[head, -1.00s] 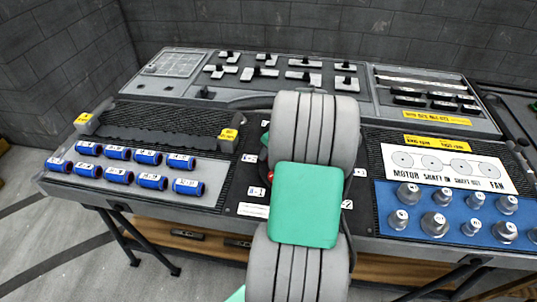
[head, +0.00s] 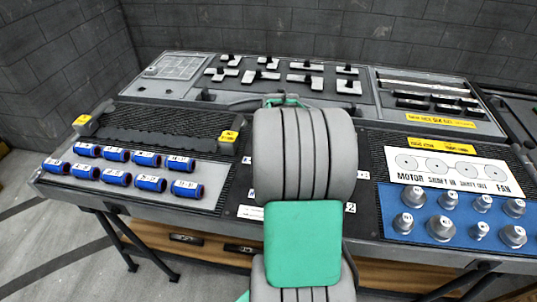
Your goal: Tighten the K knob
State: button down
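Several silver knobs (head: 438,227) stand in two rows on a blue panel (head: 390,232) at the right of the console. Small white labels sit on their tops, but the letters are too small to read, so I cannot tell which is the K knob. My grey and green arm rises through the middle of the head view, over the console's centre and left of the blue panel. A thin green part of my arm shows beyond the grey link. My gripper's fingers are hidden behind the arm, and I see nothing held.
Blue labelled cylinders (head: 115,177) lie in two rows at the left. A white MOTOR and FAN board (head: 450,172) lies behind the knobs. Grey switch-like parts (head: 306,79) stand at the back. The arm hides much of the console's centre.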

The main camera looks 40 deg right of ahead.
dwell(0.4)
jog(key=c, duration=1.1)
grip_release()
jog(key=shift+o, duration=0.2)
jog(key=v, duration=0.7)
jog(key=shift+r, duration=0.35)
jog(key=shift+s+a, duration=0.1)
